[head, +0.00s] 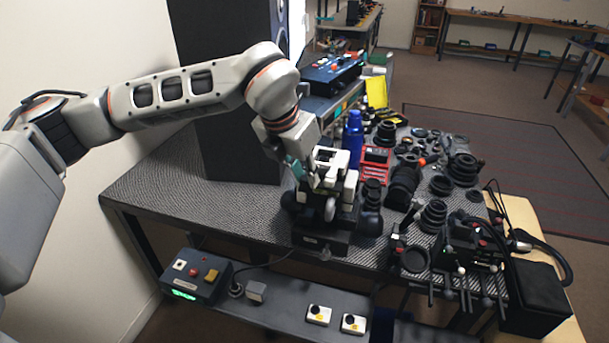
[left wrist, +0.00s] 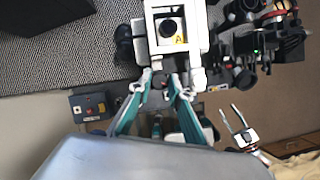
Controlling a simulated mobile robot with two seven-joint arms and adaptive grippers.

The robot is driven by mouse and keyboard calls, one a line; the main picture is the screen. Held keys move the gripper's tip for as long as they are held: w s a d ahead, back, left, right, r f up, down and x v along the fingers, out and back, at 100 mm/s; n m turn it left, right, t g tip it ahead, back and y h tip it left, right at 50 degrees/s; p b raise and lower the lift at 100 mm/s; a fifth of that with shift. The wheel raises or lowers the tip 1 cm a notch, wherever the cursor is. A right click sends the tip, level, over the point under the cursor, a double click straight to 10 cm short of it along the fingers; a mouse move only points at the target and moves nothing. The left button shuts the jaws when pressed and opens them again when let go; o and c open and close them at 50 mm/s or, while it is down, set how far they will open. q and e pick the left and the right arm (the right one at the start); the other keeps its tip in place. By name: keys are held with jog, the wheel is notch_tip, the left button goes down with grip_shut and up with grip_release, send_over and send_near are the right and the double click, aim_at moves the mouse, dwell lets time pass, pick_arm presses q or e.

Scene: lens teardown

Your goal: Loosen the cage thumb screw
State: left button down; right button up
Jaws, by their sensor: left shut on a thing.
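The white cage (head: 345,192) stands on a dark base near the front edge of the bench. In the left wrist view the white cage (left wrist: 152,27) frames a dark round part with a yellow mark. My left gripper (head: 312,183) reaches down at the cage. In the left wrist view its teal fingers (left wrist: 161,82) converge at the cage's near side and are shut on a small part there, apparently the thumb screw, mostly hidden between the tips. My right gripper (left wrist: 232,118) shows in the left wrist view, prongs apart and empty, away from the cage.
Several black lens parts (head: 403,185) crowd the bench right of the cage. A blue bottle (head: 353,138) and a red box (head: 376,165) stand behind it. A control box (head: 195,275) sits on the lower front shelf.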

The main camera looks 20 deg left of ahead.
pick_arm(q)
jog(key=n+y, duration=0.1)
jog(key=n, duration=0.2)
jog(key=shift+d+n, duration=0.15)
jog(key=shift+n, duration=0.15)
jog(key=shift+n+y+b, duration=0.4)
jog(key=shift+n+y, duration=0.3)
jog(key=shift+n, duration=0.8)
jog(key=c, duration=1.8)
grip_release()
jog(key=shift+c, duration=0.2)
